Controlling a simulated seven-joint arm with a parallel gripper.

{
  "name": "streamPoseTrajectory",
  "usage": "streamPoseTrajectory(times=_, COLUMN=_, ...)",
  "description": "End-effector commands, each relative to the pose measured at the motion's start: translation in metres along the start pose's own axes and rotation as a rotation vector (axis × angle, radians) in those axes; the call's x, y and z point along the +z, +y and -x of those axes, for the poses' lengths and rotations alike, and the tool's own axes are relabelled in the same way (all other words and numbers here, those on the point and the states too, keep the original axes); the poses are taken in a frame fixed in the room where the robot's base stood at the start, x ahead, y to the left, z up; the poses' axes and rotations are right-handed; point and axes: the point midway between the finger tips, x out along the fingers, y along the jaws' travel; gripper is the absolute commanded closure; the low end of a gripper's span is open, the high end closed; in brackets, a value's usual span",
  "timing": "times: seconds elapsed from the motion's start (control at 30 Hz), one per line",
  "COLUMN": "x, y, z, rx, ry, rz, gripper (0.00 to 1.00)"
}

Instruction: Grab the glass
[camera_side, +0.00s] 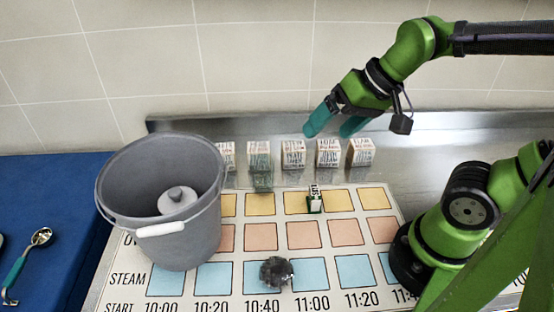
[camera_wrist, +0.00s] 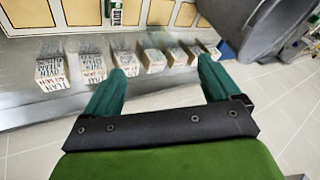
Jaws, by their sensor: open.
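A small dark, shiny, faceted piece (camera_side: 276,271) stands on the blue bottom row of the printed board, near its middle; it may be the glass, but I cannot tell for sure. I do not make it out in the wrist view. My gripper (camera_side: 335,124) is open and empty, high above the back of the steel counter, behind and above a row of printed blocks (camera_side: 329,152). In the wrist view its two green fingers (camera_wrist: 162,68) are spread, with blocks beyond them.
A grey bucket (camera_side: 160,225) with a white handle grip stands on the board's left side, a pale lidded thing (camera_side: 177,199) inside. A small green-and-white piece (camera_side: 314,198) stands on the yellow row. A ladle (camera_side: 30,255) lies on the blue surface at far left.

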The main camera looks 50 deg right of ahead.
Motion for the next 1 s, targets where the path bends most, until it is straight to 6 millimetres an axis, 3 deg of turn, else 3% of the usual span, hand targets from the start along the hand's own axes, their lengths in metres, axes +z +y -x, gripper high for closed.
streamPoseTrajectory(times=0.1, x=-0.011, y=-0.006, z=-0.025, rx=0.029, ry=-0.082, rz=-0.287, gripper=0.10)
streamPoseTrajectory(times=0.4, x=-0.037, y=-0.011, z=-0.072, rx=0.157, ry=-0.121, rz=-1.158, gripper=0.10)
streamPoseTrajectory(times=0.57, x=-0.051, y=-0.012, z=-0.089, rx=0.215, ry=-0.078, rz=-1.626, gripper=0.10)
streamPoseTrajectory(times=0.7, x=-0.063, y=-0.013, z=-0.092, rx=0.222, ry=-0.033, rz=-1.956, gripper=0.10)
streamPoseTrajectory(times=0.83, x=-0.066, y=-0.014, z=-0.090, rx=0.217, ry=-0.013, rz=-2.138, gripper=0.10)
streamPoseTrajectory(times=1.0, x=-0.064, y=-0.013, z=-0.099, rx=0.223, ry=-0.005, rz=-2.216, gripper=0.10)
